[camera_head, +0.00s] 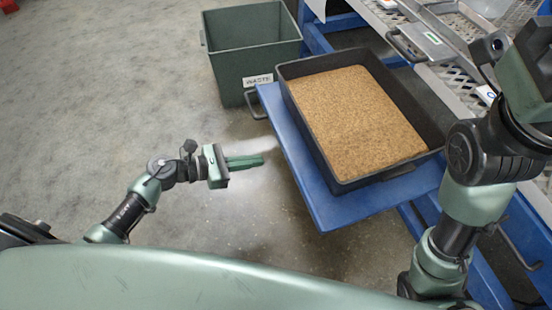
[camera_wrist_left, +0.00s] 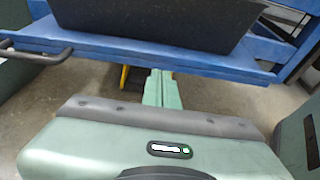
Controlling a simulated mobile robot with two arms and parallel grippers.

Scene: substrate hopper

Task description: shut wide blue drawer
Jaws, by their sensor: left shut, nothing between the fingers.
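The wide blue drawer (camera_head: 345,208) is pulled out from the blue frame. It also shows in the left wrist view (camera_wrist_left: 110,50). Its dark handle (camera_head: 254,105) sticks out from the front edge and appears in the left wrist view (camera_wrist_left: 36,57). A black tray (camera_head: 437,155) of brown granular substrate (camera_head: 357,120) rests on the drawer. My left gripper (camera_head: 262,160) is shut and empty, in front of the drawer's front edge and apart from it in the head view. In the left wrist view its fingers (camera_wrist_left: 162,78) point toward the drawer. My right gripper's fingers are not visible.
A dark green waste bin (camera_head: 228,75) stands beyond the drawer, close to the handle. A metal mesh shelf (camera_head: 455,70) with a scale-like device (camera_head: 427,42) is at the upper right. My right arm stands beside the drawer's right side. Bare floor (camera_head: 120,110) lies to the left.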

